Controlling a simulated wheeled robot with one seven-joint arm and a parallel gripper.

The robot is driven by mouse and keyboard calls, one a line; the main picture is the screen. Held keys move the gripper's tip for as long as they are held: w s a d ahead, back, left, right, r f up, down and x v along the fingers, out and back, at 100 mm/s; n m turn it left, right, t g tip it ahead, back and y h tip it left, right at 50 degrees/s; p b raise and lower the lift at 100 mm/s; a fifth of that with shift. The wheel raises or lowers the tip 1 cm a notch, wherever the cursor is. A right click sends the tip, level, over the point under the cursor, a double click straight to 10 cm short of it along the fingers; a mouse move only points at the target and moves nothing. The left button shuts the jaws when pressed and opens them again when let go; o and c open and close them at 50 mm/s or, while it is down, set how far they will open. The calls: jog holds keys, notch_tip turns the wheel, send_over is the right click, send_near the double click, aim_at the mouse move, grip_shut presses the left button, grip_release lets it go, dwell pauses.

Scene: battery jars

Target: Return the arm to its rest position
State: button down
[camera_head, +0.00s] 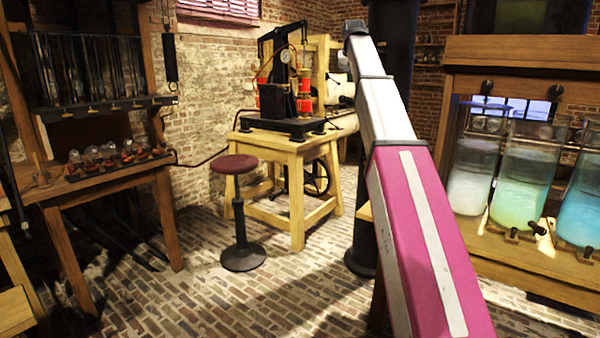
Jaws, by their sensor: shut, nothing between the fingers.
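My arm (425,235) rises from the bottom edge right of centre, with a magenta link near me and a silver link (385,105) beyond it. It narrows up to a dark grey end or joint (355,28) near the top. I cannot make out any fingers there, so my gripper is not in view. No object is seen held by the arm. The arm hides part of the floor and a dark pillar behind it.
Right: a wooden bench (520,260) with large glass jars (526,170) of pale, green and blue liquid, close to my arm. Centre: a wooden table (270,142) with apparatus and a red-topped stool (235,165). Left: a workbench (110,180). The brick floor (200,300) is clear in front.

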jog(key=s+f+g, duration=0.1)
jog(key=s+f, duration=0.3)
jog(key=f, duration=1)
jog(key=s+f+g, duration=0.1)
jog(key=s+f, duration=0.2)
jog(key=f, duration=1.1)
jog(key=s+f+g, duration=0.1)
jog(key=s+f, duration=0.3)
jog(key=f, duration=1)
jog(key=s+f+n+g, duration=0.1)
jog(key=s+f+g, duration=0.1)
jog(key=s+f, duration=2.4)
jog(key=shift+f+g+y, duration=0.3)
jog(key=shift+f+g, duration=0.1)
jog(key=shift+f, duration=0.45)
jog(key=shift+d, duration=0.15)
